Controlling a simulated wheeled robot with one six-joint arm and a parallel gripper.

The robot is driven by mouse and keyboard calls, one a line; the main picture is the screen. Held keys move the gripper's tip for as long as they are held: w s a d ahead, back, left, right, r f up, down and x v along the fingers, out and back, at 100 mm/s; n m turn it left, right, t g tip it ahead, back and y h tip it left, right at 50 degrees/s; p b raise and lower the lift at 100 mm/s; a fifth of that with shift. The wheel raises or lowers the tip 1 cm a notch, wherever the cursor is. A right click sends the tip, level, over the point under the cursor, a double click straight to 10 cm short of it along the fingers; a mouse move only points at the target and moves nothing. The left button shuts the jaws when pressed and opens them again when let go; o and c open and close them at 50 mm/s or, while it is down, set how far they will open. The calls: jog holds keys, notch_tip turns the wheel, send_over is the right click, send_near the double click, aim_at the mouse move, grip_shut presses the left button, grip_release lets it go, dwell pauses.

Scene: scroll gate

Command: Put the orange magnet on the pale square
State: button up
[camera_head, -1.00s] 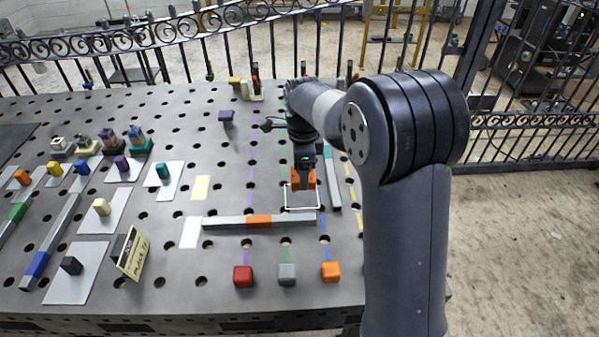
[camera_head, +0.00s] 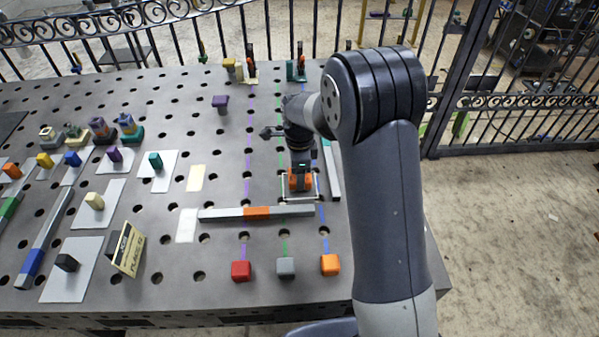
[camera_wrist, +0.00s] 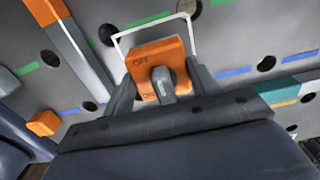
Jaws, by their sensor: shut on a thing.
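The orange magnet (camera_head: 300,181) is a block with a grey switch lever and ON/OFF marks, clear in the wrist view (camera_wrist: 160,62). My gripper (camera_wrist: 158,85) is shut on it, a grey finger on each side; it shows from behind in the head view (camera_head: 300,172). The magnet is over or within a white outlined square (camera_head: 283,201); I cannot tell whether it touches the table. A pale cream square (camera_head: 196,178) lies bare to the left. A whiter patch (camera_head: 186,226) lies bare nearer me.
A grey bar with an orange middle (camera_head: 225,214) lies just in front of the magnet. Another bar (camera_head: 331,170) lies to its right. Red (camera_head: 241,271), grey (camera_head: 286,267) and orange (camera_head: 330,264) cubes stand at the near edge. A sign (camera_head: 128,250) and several blocks on plates are left.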

jog(key=shift+f, duration=0.4)
jog(key=shift+f, duration=0.2)
jog(key=o, duration=1.6)
jog(key=shift+o, duration=0.2)
notch_tip(320, 180, up, 12)
jog(key=shift+r+b, duration=0.15)
jog(key=shift+b, duration=0.35)
